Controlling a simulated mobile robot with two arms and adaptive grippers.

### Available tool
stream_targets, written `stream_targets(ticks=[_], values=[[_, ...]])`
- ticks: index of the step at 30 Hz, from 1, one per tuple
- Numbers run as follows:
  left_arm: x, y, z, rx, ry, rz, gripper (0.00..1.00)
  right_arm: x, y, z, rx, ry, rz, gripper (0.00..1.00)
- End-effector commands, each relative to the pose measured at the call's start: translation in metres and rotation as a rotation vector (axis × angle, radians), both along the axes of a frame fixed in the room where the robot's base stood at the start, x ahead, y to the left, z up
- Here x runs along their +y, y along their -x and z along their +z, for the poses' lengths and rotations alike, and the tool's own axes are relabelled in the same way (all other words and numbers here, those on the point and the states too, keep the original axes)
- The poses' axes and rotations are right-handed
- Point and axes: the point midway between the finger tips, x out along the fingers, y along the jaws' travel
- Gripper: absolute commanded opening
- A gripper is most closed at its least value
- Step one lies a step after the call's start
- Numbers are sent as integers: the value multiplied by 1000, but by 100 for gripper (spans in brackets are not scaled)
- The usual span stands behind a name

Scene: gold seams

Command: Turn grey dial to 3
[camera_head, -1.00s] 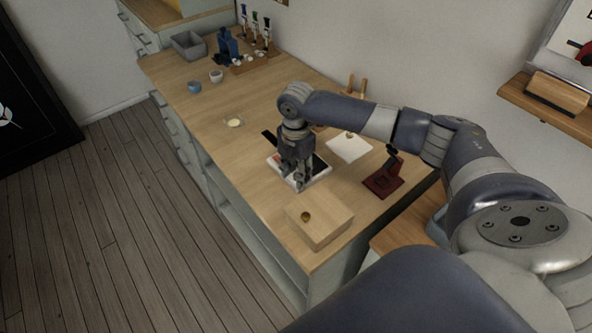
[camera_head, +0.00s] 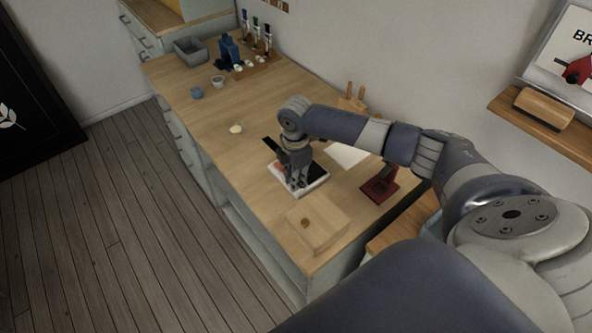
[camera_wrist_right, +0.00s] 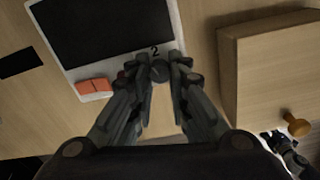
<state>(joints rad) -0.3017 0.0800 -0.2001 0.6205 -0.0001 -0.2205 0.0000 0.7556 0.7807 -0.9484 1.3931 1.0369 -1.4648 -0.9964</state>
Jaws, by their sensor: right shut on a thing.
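The grey dial (camera_wrist_right: 160,70) sits on the white edge of a flat device with a black top, and the number 2 shows just above it in the right wrist view. The device (camera_wrist_right: 66,62) also shows on the wooden worktop in the head view (camera_head: 316,183). An orange-red block or switch (camera_wrist_right: 94,87) is left of the dial. My right gripper (camera_wrist_right: 158,72) points down and is shut on the dial, whose sides are partly hidden by the fingers. It also shows in the head view (camera_head: 297,188). My left gripper is not in view.
A wooden box with a round knob (camera_head: 318,224) stands close in front of the device. A dark red stand (camera_head: 380,188) is to the right. Small bowls (camera_head: 197,92) and a grey bin (camera_head: 190,50) are farther back. The worktop's middle is mostly clear.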

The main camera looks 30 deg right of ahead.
Motion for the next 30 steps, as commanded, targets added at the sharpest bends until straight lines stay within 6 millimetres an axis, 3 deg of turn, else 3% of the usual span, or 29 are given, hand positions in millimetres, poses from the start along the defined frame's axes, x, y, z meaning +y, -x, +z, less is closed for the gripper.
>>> stream_targets(ticks=[3, 14, 15, 17, 30], values=[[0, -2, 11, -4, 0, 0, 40, 1, -1, 3, -1, -4, -59, 0], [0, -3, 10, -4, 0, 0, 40, 1, -2, 1, -4, -2, -80, 0], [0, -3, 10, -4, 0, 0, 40, 1, -2, 1, -4, -2, -80, 24], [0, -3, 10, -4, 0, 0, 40, 1, -2, 1, -4, -2, -80, 37], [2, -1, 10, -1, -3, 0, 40, 0, -2, 9, -4, -2, -79, 37]])
